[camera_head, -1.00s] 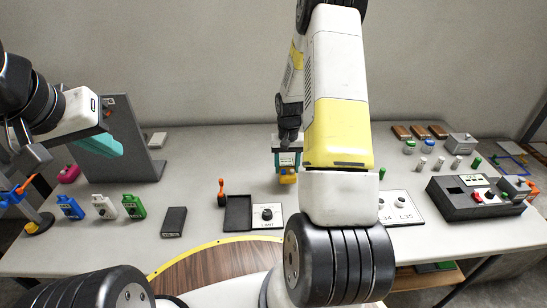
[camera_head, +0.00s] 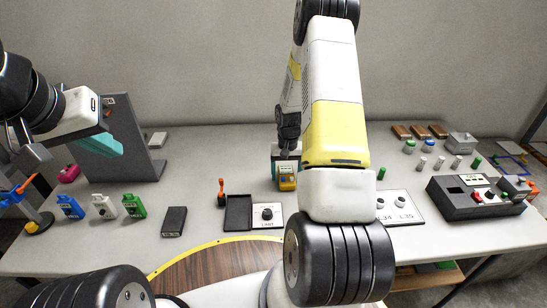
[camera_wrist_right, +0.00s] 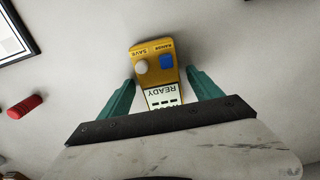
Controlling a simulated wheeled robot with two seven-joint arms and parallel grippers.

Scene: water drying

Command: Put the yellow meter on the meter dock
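The yellow meter (camera_head: 287,182) stands on the table near the middle, partly hidden by my right gripper. In the right wrist view the yellow meter (camera_wrist_right: 157,62) has a blue button, a pale button and a screen reading READY. My right gripper (camera_wrist_right: 160,78) is open, with one teal finger on each side of the meter and a gap visible beside it. My left gripper (camera_head: 100,145) is raised at the left, away from the meter; its opening is unclear. A black tray (camera_head: 238,213) beside a knob plate may be the meter dock; I cannot be sure.
A grey upright panel (camera_head: 125,145) stands at the left. An orange-handled item (camera_head: 221,190) stands left of the yellow meter. A black control box (camera_head: 475,197) is at the right.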

